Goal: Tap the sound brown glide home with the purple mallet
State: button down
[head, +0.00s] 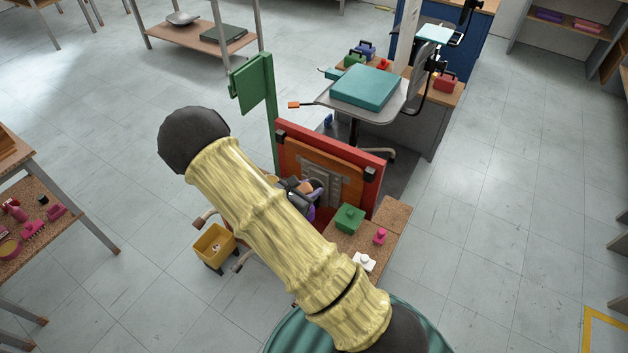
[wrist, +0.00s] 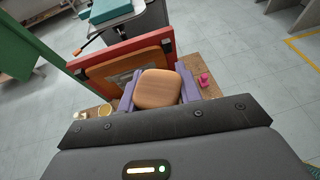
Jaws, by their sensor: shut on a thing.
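My gripper (wrist: 157,76) is shut on a tan wood-grained block with rounded corners, which I take as the grip of the purple mallet (wrist: 158,91); it sits between two purple finger-like parts. In the head view my gripper (head: 299,187) is small and partly behind my yellow-sleeved arm, with a patch of purple below it. It is close in front of a red-framed panel (head: 328,145) with an orange board and grey metal plate, which has black corner caps. I cannot make out a brown glide for certain; a brown tip (head: 203,221) shows on a leg left of my arm.
A cork-topped bench (head: 394,212) holds a green box (head: 348,218), a pink piece (head: 380,237) and a white piece (head: 364,261). A yellow bin (head: 214,246) stands left of my arm. A green post (head: 271,105) rises behind.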

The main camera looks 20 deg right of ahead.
jog(key=s+a+r+t+p, duration=0.1)
jog(key=a+r+p, duration=0.1)
jog(key=r+p, duration=0.5)
jog(key=s+a+r+n+y+p, duration=0.1)
jog(key=s+a+r+p, duration=0.1)
jog(key=r+p, duration=0.6)
jog(key=a+p, duration=0.1)
jog(key=p, duration=0.3)
jog(key=shift+s+n+t, duration=0.25)
jog(key=shift+n+t, duration=0.05)
jog(key=shift+t, duration=0.1)
jog(key=shift+d, duration=0.1)
